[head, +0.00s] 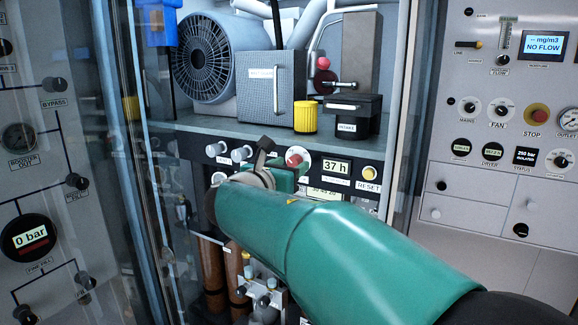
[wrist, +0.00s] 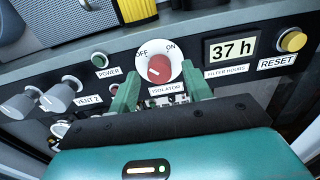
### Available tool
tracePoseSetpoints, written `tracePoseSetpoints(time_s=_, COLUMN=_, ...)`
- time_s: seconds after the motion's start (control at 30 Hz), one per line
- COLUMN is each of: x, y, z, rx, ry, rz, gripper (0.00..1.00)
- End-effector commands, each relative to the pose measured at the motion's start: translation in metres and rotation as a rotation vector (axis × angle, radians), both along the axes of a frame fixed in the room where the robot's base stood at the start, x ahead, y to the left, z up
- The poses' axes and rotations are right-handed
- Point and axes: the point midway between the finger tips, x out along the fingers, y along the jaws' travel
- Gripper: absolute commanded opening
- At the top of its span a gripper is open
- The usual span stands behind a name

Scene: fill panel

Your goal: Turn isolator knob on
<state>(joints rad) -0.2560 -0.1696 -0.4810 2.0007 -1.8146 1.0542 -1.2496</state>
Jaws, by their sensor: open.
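The isolator knob (wrist: 159,69) is red on a round white dial, with OFF at its upper left and ON at its upper right. I cannot tell for certain which mark it points to. In the head view the red knob (head: 294,157) shows just beyond my wrist. My gripper (wrist: 161,88) is open, with one green finger to the lower left of the dial and one to the lower right. The space between the fingers is empty and faces the dial's lower edge. In the head view my arm hides most of the gripper.
Left of the dial are a power light (wrist: 99,60) and grey vent knobs (wrist: 57,97). To the right are the 37 h display (wrist: 232,48) and a yellow reset button (wrist: 292,41). A shelf with a yellow cylinder (head: 306,117) and a fan unit (head: 205,57) lies above.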

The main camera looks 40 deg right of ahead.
Motion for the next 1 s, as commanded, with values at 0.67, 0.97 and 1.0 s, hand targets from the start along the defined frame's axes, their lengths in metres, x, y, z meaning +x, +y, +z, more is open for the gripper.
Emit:
tracePoseSetpoints(time_s=0.67, x=0.0029, y=-0.0048, z=0.0000, rx=0.000, ry=0.000, rz=0.000, gripper=0.05)
tracePoseSetpoints(time_s=0.97, x=0.0028, y=-0.0048, z=0.0001, rx=0.018, ry=-0.051, rz=0.000, gripper=0.05)
tracePoseSetpoints(time_s=1.0, x=0.0028, y=-0.0048, z=0.0002, rx=0.024, ry=-0.068, rz=0.000, gripper=0.05)
